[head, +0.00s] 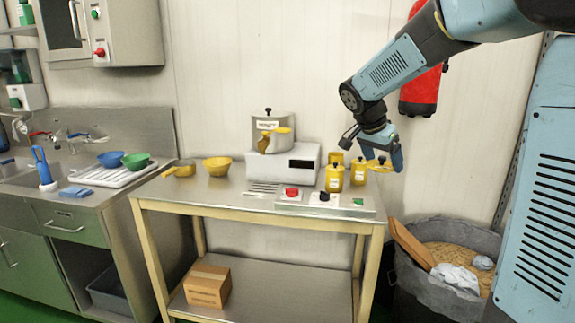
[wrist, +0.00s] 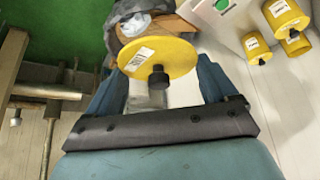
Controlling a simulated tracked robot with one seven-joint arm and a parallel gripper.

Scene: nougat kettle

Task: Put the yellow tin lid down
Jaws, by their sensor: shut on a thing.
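The yellow tin lid (wrist: 178,57) is a round disc with a black knob and a pale label. My gripper (wrist: 160,82) is shut on it, with a finger at either side in the wrist view. In the head view my gripper (head: 383,158) holds the lid (head: 380,166) in the air near the table's right end, just right of the yellow tins.
A grey bin (head: 440,298) stands right of the table. The table's middle left is clear.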

